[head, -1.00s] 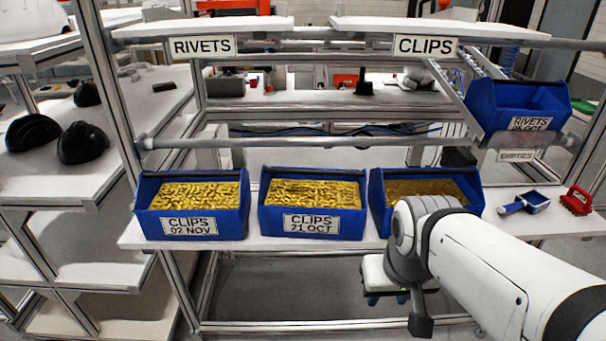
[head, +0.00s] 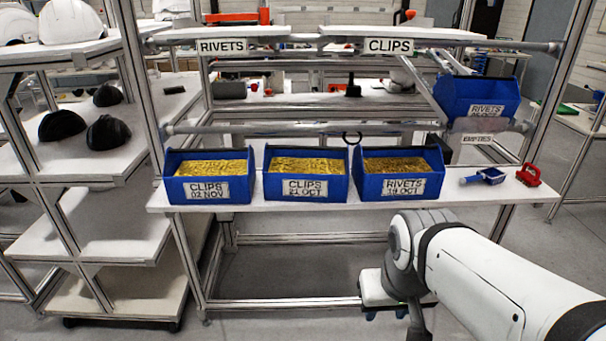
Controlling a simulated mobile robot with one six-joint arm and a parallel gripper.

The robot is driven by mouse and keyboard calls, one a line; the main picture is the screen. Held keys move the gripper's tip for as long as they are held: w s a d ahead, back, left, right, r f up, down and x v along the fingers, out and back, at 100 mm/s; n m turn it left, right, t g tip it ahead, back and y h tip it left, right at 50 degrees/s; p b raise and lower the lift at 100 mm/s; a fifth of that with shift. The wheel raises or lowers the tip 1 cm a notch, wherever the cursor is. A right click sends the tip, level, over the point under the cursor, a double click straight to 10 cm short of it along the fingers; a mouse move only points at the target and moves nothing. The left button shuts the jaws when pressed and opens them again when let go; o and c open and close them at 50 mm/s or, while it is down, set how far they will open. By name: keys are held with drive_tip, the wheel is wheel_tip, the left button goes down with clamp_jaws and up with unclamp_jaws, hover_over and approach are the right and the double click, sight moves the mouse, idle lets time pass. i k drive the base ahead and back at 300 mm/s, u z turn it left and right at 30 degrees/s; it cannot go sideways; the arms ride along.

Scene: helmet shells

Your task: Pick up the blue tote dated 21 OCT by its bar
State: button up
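The blue tote labelled CLIPS 21 OCT (head: 301,188) stands upright in the middle of three totes on the white shelf, filled with gold pieces. A tote labelled CLIPS 02 NOV (head: 208,190) is to its left. A tote labelled RIVETS (head: 403,187), its date hard to read, is to its right. My gripper (head: 385,312) is low at the lower right, below and in front of the shelf, apart from all totes. Its fingers are small and partly hidden by my arm, so its opening cannot be told.
A blue RIVETS tote (head: 476,98) sits on a sloped rack at upper right, above an EMPTIES sign (head: 477,139). A blue scoop (head: 488,177) and a red item (head: 529,174) lie on the white shelf (head: 455,195). A rack with black helmet shells (head: 108,132) stands left.

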sight(307, 167)
drive_tip(key=u, duration=0.1)
drive_tip(key=k, duration=0.3)
drive_tip(key=z, duration=1.05)
drive_tip(key=i, duration=1.75)
drive_tip(key=u, duration=2.85)
drive_tip(key=i, duration=0.45)
drive_tip(key=z, duration=0.2)
